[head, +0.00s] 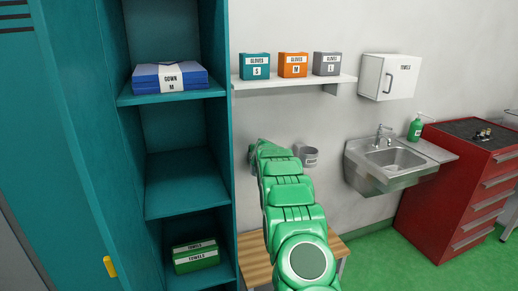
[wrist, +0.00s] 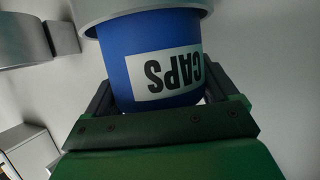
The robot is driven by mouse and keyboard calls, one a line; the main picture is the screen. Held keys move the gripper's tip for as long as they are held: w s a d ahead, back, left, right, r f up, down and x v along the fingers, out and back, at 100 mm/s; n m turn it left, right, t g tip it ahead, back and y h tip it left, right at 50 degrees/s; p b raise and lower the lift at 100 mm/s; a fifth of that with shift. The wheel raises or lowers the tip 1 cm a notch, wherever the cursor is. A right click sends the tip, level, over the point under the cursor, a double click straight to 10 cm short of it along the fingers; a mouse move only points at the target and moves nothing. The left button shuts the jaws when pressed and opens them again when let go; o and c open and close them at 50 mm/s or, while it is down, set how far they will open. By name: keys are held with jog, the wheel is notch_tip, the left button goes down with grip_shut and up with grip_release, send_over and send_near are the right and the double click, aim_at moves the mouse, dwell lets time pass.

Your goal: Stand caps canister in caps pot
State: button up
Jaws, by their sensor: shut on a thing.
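The caps canister (wrist: 150,65) is blue with a white CAPS label, which reads upside down in the wrist view. My gripper (wrist: 160,105) is shut on it, with dark fingers on both sides. A pale round rim or band (wrist: 92,12) meets the canister at the top of that view. I cannot tell whether it is a pot around the canister or part of the canister. In the head view my green arm hides the gripper and canister. A grey wall pot (head: 309,157) with an unreadable label shows just right of the arm. I cannot tell which pot is the caps pot.
A wall shelf (head: 290,82) with several glove boxes is above my arm. A white cabinet (head: 389,77) and a sink (head: 388,160) are to the right. A teal locker (head: 183,185) stands left, and a wooden bench (head: 257,270) is below.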

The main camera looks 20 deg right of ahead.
jog(key=shift+f, duration=0.3)
jog(key=o, duration=1.2)
jog(key=shift+o, duration=0.2)
jog(key=shift+r, duration=0.45)
jog(key=shift+s+r, duration=0.25)
jog(key=shift+r, duration=0.05)
jog(key=shift+s+a+r, duration=0.1)
jog(key=shift+s, duration=0.1)
jog(key=shift+s+a, duration=0.1)
jog(key=shift+s, duration=0.1)
